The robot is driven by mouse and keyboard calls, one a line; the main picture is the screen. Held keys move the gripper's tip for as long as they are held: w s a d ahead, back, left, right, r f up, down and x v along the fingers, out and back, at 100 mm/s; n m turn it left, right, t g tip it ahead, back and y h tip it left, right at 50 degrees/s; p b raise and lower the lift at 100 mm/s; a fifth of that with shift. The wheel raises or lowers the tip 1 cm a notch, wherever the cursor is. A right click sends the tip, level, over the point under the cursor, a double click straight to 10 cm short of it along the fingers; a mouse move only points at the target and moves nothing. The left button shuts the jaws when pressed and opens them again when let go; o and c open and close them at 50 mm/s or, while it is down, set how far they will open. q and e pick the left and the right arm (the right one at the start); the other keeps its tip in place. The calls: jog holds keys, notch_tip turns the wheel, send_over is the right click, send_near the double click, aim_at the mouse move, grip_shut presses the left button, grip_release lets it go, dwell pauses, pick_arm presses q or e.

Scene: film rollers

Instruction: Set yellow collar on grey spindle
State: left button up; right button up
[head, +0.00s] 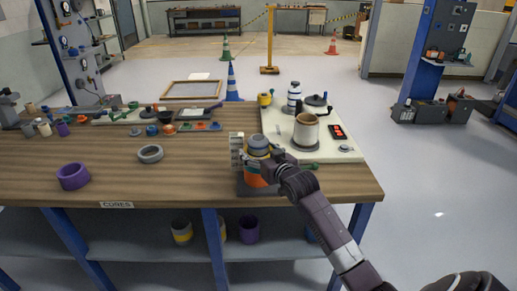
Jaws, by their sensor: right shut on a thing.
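The grey spindle (258,141) stands at the front of the wooden table, its rounded grey top showing above my right gripper. A thin yellowish band, seemingly the yellow collar (258,152), shows just below that top. An orange piece (254,179) sits beneath it, above a dark base plate. My right gripper (252,163) is shut at the height of the band, seemingly on the collar. Its fingers and wrist hide most of the collar, so I cannot tell how it is seated. My left gripper is out of view.
A white board (350,150) at right carries a tan cylinder (306,130), a white bottle (294,97) and a yellow piece (265,99). A purple ring (73,176) and a grey ring (150,154) lie at left.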

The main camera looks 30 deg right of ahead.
jog(key=shift+f, duration=0.3)
jog(key=o, duration=1.3)
jog(key=shift+c, duration=0.2)
jog(key=v, duration=1.2)
jog(key=shift+a+f, duration=0.1)
jog(key=shift+f, duration=0.05)
